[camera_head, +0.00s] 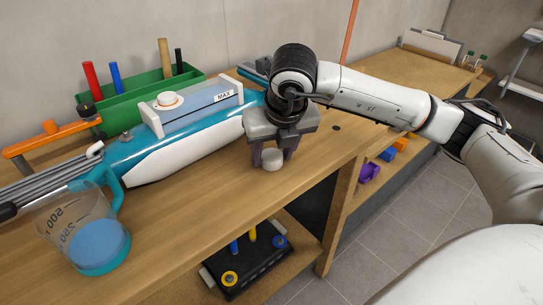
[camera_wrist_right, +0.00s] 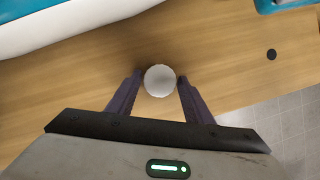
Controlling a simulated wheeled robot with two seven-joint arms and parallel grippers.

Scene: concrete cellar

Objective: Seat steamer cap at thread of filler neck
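The steamer cap (camera_head: 272,159) is a small white round piece between the fingertips of my right gripper (camera_head: 272,155). In the right wrist view the cap (camera_wrist_right: 160,80) fills the gap between the two dark fingers (camera_wrist_right: 160,82), which look shut on its sides. I cannot tell whether its underside touches the bench. The steamer (camera_head: 180,145) is a long blue and white body lying left of the gripper. A round white fitting (camera_head: 167,99), perhaps the filler neck, stands on its clear tank marked MAX. My left gripper is not in view.
A measuring jug (camera_head: 95,238) with blue liquid stands at front left. A green tool caddy (camera_head: 140,97) and an orange-handled tool (camera_head: 48,137) are behind the steamer. The wooden bench (camera_head: 200,205) is bare in front. A black box (camera_head: 250,266) sits on the lower shelf.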

